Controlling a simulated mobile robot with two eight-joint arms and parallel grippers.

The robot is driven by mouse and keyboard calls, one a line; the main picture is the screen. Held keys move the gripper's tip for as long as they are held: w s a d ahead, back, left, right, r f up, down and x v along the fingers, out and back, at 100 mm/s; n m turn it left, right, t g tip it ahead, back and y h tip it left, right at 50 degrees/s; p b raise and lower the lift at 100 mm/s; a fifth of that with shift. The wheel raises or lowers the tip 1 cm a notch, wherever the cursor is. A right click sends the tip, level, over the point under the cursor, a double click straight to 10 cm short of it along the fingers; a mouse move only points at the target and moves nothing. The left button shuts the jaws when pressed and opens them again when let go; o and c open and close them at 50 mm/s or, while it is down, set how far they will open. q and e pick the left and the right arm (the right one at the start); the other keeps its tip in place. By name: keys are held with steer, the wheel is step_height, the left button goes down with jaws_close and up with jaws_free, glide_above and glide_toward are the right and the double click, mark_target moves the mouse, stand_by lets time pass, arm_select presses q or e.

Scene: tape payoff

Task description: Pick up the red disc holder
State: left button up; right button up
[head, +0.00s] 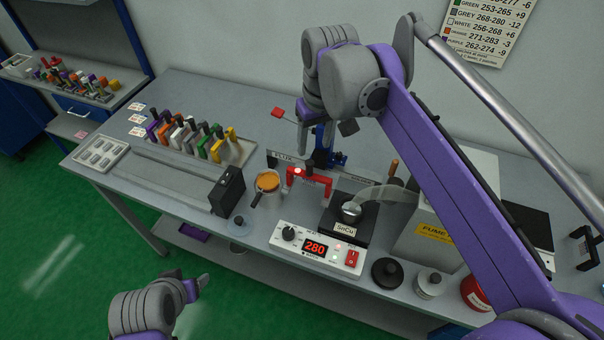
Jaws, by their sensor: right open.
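A red bracket-shaped holder (310,178) stands on the bench, left of the solder pot (351,212); I take it for the red disc holder. Its lower part and any disc are too small to make out. My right gripper (331,122) is open and points down above and behind the holder, near a blue stand (325,150). It is apart from the red holder, and its fingers are partly hidden by my wrist. My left gripper (203,283) is low in front of the bench, away from the holder; its finger gap is not clear.
A rack (240,152) of several coloured holders stands at the back left. A black block (227,191), an orange-filled cup (268,181) and a controller reading 280 (317,248) surround the red holder. A fume unit (435,232) stands to the right. A small red flag (277,112) rises behind.

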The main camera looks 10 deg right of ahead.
mark_target(310, 162)
step_height(310, 162, down, 4)
steer(key=shift+w+a+r, duration=0.1)
steer(key=shift+w, duration=0.05)
steer(key=f, duration=0.2)
steer(key=w+f, duration=0.1)
steer(key=f, duration=0.2)
steer(key=shift+w+a+f, duration=0.15)
steer(key=shift+a+f, duration=0.05)
steer(key=shift+f, duration=0.15)
jaws_close()
